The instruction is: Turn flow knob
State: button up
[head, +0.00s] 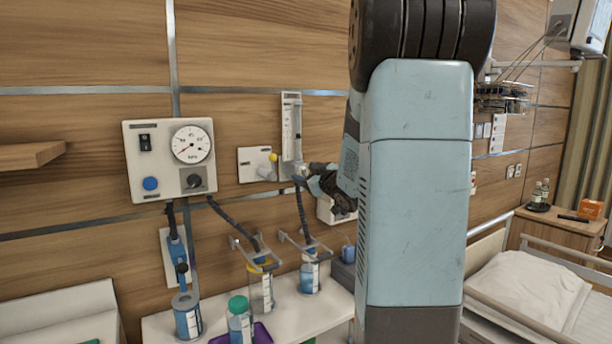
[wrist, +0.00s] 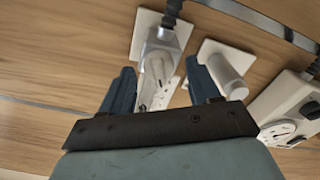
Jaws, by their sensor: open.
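The flowmeter (head: 291,125), a clear upright tube on a white plate, is on the wall left of my arm. Its grey lower body (wrist: 163,45), with a black hose, shows in the wrist view. I cannot make out the flow knob clearly; the low end of the flowmeter is partly hidden by my gripper in the head view. My gripper (head: 303,181) is at that low end. In the wrist view my gripper (wrist: 160,66) is open, one finger on each side of the flowmeter. I cannot tell whether the fingers touch it.
A white outlet with a yellow part (head: 272,157) sits just left of the flowmeter; its white cylinder (wrist: 230,77) is close beside one finger. A gauge panel (head: 150,170) is farther left. Bottles and canisters (head: 187,318) stand below, and a bed (head: 535,290) is at right.

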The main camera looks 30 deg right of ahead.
jog(key=s, duration=1.3)
jog(key=shift+s+d, duration=0.15)
jog(key=shift+d, duration=0.05)
jog(key=s+a+f+m+g, duration=0.2)
jog(key=s+a+g, duration=0.4)
jog(key=s+a, duration=0.4)
jog(key=s+a+f+m+g, duration=0.3)
jog(key=s+a+g, duration=0.3)
jog(key=s+a, duration=0.4)
jog(key=shift+a+f+m+h, duration=0.3)
jog(key=shift+a+f+m, duration=0.1)
jog(key=shift+a, duration=0.55)
dwell(0.4)
